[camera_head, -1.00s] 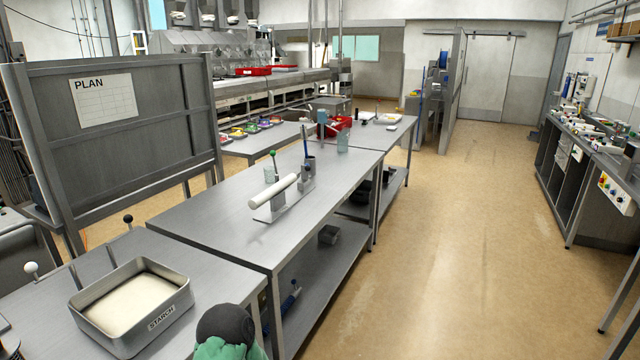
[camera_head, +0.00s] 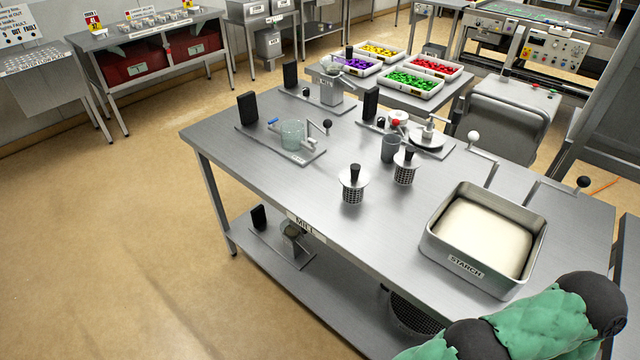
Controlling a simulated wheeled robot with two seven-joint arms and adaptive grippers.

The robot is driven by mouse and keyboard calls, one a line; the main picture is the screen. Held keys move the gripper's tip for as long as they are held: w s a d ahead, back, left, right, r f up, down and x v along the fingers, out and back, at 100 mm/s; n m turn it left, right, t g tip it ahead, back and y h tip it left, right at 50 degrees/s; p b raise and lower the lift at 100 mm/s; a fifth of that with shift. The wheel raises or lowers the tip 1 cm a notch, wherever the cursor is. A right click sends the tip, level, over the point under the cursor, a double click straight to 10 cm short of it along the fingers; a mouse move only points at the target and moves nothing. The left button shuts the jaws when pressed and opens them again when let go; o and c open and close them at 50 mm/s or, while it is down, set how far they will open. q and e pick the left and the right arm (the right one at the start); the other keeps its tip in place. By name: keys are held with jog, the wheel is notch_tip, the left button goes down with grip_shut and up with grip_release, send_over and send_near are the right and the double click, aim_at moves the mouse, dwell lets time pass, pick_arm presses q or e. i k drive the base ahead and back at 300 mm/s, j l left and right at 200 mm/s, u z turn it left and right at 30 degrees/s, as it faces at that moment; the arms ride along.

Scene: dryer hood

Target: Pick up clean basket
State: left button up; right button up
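The front basket (camera_head: 353,189) is nearer the table's front edge. The other basket (camera_head: 404,170) stands behind it to the right, close to a grey cup (camera_head: 390,149). I see no label telling which one is clean. Neither gripper is in view, and nothing is touching the baskets.
A metal starch tray (camera_head: 437,245) stands to the right of the baskets. Cranked handles with a white ball (camera_head: 473,136) and a black ball (camera_head: 583,182) rise behind the tray. Floor at the left is clear.

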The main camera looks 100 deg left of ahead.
aim_at(353, 179)
jog(key=u, duration=2.2)
